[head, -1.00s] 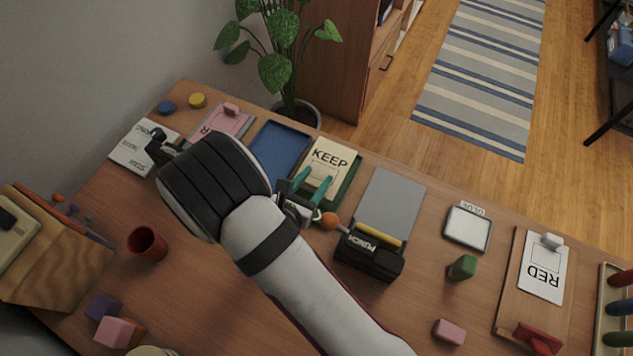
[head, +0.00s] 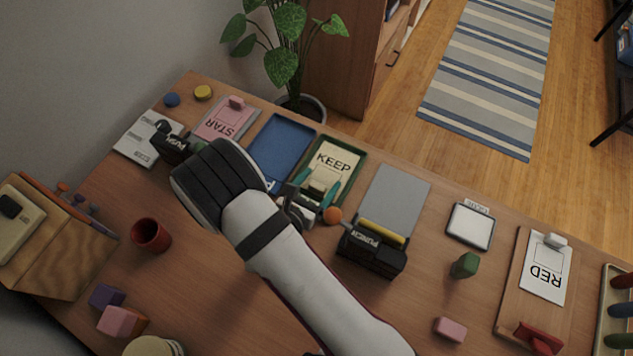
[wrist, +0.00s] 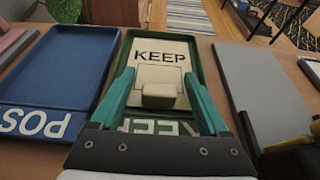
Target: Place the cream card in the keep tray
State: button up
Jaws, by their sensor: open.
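The cream card (head: 335,163), lettered KEEP, lies inside the green keep tray (head: 361,158). In the wrist view the card (wrist: 160,48) lies flat between the walls of the tray (wrist: 109,75), whose front edge also reads KEEP. A small cream block or handle (wrist: 159,95) sits on the card's near part. My gripper (head: 320,189) is open, and its teal fingers (wrist: 160,97) stand apart on either side of this block with gaps. The near end of the card is partly hidden by the fingers and block.
A blue POST tray (head: 281,145) stands just left of the keep tray. A pink STAR card (head: 222,124) lies farther left.

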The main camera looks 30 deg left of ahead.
jog(key=v, duration=1.2)
jog(key=shift+s+r, duration=0.1)
